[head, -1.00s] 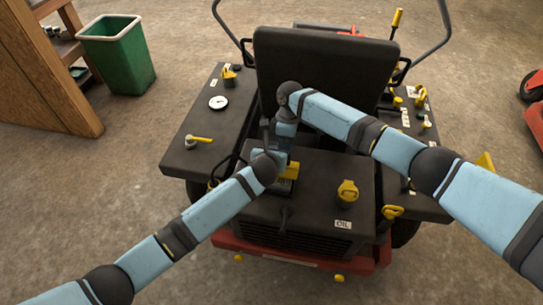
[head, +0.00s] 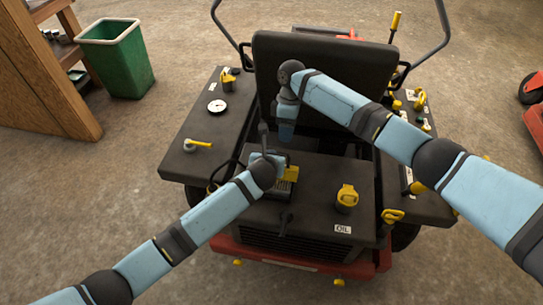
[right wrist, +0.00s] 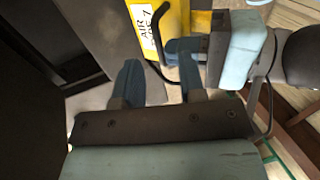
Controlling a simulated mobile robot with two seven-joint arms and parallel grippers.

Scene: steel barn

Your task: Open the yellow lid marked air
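The yellow lid (head: 291,173) is on the engine cover just in front of the seat, partly hidden by my left gripper. In the right wrist view the lid (right wrist: 172,22) shows at the top with a white label reading "AIR". My right gripper (right wrist: 156,66) has its two fingers apart with nothing held between them, and the lid lies beyond the fingertips. In the head view the right gripper (head: 286,132) hangs above and behind the lid. My left gripper (head: 270,164) is close beside the lid on its left; its fingers are mostly hidden, and I cannot tell whether they touch it.
A black seat (head: 322,78) stands upright behind the lid. A yellow cap (head: 347,196) with an "OIL" label is to the right. A yellow lever (head: 198,144) and a gauge (head: 217,106) are on the left panel. A green bin (head: 118,62) stands on the floor.

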